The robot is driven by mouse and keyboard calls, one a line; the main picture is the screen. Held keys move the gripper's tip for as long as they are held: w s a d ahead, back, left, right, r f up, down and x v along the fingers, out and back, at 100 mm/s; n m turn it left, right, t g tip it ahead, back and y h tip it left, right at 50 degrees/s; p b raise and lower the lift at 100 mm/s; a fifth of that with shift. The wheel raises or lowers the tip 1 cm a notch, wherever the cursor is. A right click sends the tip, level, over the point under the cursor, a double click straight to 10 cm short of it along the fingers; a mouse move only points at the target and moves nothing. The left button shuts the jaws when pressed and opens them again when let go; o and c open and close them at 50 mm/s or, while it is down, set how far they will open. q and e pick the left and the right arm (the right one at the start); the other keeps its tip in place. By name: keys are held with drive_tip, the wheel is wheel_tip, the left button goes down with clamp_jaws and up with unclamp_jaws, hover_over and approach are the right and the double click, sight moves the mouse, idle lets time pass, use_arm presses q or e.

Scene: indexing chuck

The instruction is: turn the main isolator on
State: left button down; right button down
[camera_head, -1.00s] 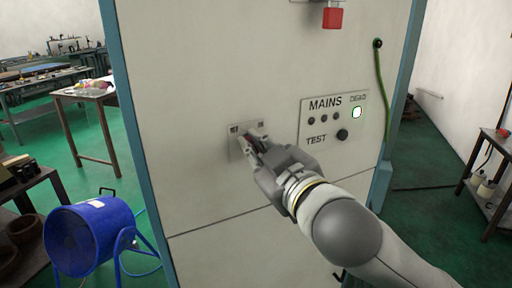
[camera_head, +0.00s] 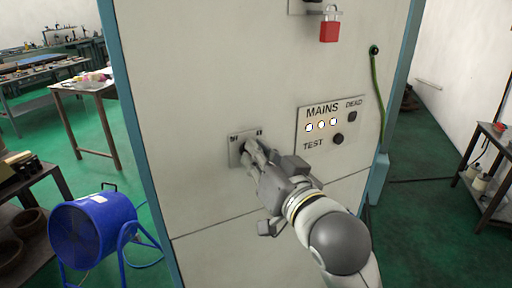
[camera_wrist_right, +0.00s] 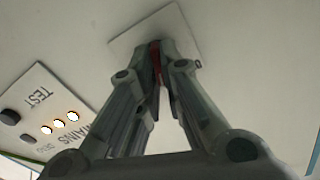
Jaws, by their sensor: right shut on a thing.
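The main isolator is a small grey plate (camera_head: 235,151) on the cream cabinet front, and the plate also shows in the right wrist view (camera_wrist_right: 187,27). Its red handle (camera_wrist_right: 156,62) sits between the fingers of my right gripper (camera_head: 251,150), which is shut on it at the plate. In the head view the fingers hide the handle. To the right, the MAINS panel (camera_head: 335,115) has three lit lamps (camera_head: 321,125), and its DEAD lamp (camera_head: 352,116) is dark. My left gripper is not in view.
A red padlock (camera_head: 329,32) hangs above the panel. A green cable (camera_head: 380,90) runs down the cabinet's right side. A blue fan (camera_head: 92,232) stands on the floor at left. Benches stand at far left, and a small table (camera_head: 490,165) stands at right.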

drive_tip(key=shift+m+p, duration=0.7)
drive_tip(key=shift+m, duration=0.5)
drive_tip(key=c, duration=1.6)
unclamp_jaws()
drive_tip(key=shift+d, duration=0.1)
drive_tip(key=shift+r, duration=0.1)
wheel_tip(320, 180, up, 10)
drive_tip(key=shift+f, duration=0.1)
